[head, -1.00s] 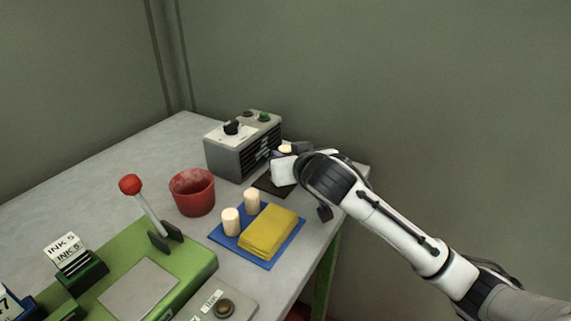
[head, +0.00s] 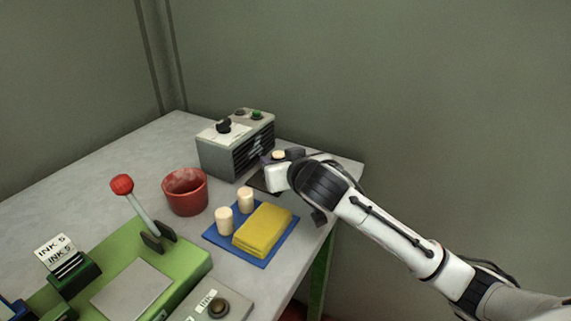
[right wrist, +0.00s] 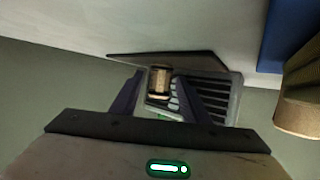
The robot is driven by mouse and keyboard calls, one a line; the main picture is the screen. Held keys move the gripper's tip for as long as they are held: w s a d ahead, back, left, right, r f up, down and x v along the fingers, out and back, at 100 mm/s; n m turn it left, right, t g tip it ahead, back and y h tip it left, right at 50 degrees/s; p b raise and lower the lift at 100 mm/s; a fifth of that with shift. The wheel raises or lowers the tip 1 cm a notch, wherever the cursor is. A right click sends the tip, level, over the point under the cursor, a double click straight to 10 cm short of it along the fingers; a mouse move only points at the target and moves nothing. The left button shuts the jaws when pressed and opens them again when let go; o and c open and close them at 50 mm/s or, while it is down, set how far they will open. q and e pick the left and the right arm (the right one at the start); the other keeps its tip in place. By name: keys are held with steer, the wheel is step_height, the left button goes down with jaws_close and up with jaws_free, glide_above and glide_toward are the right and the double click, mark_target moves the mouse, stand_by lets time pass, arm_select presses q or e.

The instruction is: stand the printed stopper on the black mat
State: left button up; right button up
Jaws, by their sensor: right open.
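The printed stopper (head: 279,155) shows its pale top between the fingers of my right gripper (head: 280,164) in the head view. In the right wrist view the stopper (right wrist: 158,82), with dark bands, stands between the two open fingers of the gripper (right wrist: 160,100), with a gap on at least one side. Its base end meets the black mat (right wrist: 125,58) and it looks upright. In the head view the mat (head: 258,182) is partly hidden by my gripper. My left gripper is not in view.
A grey heater-like box (head: 235,150) stands just behind the mat. A blue tray (head: 262,262) holds two plain stoppers (head: 224,220) and a yellow cloth (head: 262,230). A red pot (head: 186,192) and a green press (head: 190,265) stand left. The table edge is close on the right.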

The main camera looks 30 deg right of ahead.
steer(key=p+v, duration=0.1)
steer(key=v, duration=1)
steer(key=shift+s+r, duration=0.2)
steer(key=shift+s, duration=0.15)
